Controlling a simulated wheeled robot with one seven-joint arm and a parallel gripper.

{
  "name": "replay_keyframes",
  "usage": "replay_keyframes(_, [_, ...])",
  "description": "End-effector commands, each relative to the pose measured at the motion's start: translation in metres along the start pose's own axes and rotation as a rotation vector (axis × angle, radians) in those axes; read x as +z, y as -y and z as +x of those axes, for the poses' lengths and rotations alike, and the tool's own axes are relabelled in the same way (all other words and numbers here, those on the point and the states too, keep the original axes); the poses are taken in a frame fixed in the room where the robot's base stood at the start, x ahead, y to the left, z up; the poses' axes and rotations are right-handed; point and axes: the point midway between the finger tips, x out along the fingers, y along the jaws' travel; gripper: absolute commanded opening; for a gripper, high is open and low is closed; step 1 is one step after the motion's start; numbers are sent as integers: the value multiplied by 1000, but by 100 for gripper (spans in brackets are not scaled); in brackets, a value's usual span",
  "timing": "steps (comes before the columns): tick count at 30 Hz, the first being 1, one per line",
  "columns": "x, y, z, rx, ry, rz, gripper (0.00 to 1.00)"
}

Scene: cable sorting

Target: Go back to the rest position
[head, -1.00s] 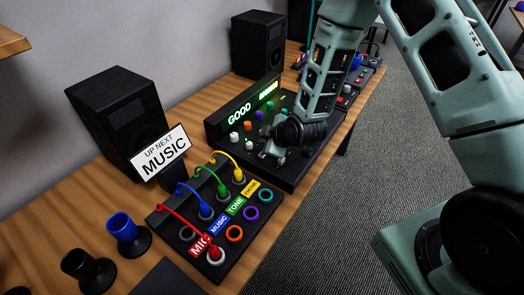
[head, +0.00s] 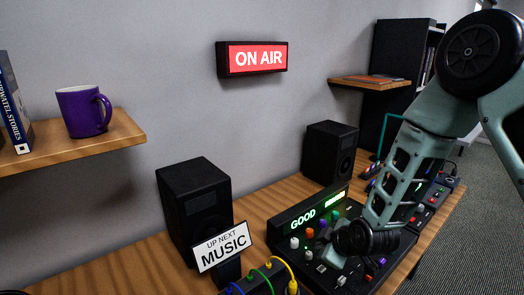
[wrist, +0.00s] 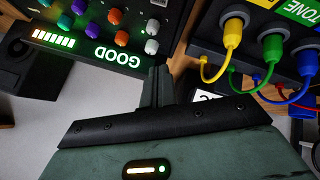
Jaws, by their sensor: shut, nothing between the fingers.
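My gripper (wrist: 159,84) is shut and empty, its dark fingers close together in the wrist view. In the head view my gripper (head: 332,259) is small and partly hidden by the dark wrist joint, over the black mixer (head: 300,255). The mixer's display reads GOOD in green, and it also shows at the upper left of the wrist view (wrist: 78,49). Yellow (wrist: 232,32), green (wrist: 271,48) and blue (wrist: 305,62) cable plugs sit in the patch panel at the upper right of the wrist view, apart from my fingers.
An UP NEXT MUSIC sign (head: 222,248) stands on the wooden table (head: 259,207). Two black speakers (head: 193,208) (head: 330,152) stand behind the mixer. A wall shelf (head: 125,133) holds a purple mug (head: 83,111). A lit ON AIR sign (head: 254,58) hangs on the wall.

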Motion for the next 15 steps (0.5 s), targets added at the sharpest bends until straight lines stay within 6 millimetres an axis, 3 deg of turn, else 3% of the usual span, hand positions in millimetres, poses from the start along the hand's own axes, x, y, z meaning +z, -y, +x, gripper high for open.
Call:
replay_keyframes(1, [-19,9,-18,-41,5,21,0])
replay_keyframes(6, [-54,56,-86,-203,104,134,0])
replay_keyframes(11, [-65,103,-159,-313,246,225,0])
replay_keyframes(15, [-57,138,-224,-361,392,291,0])
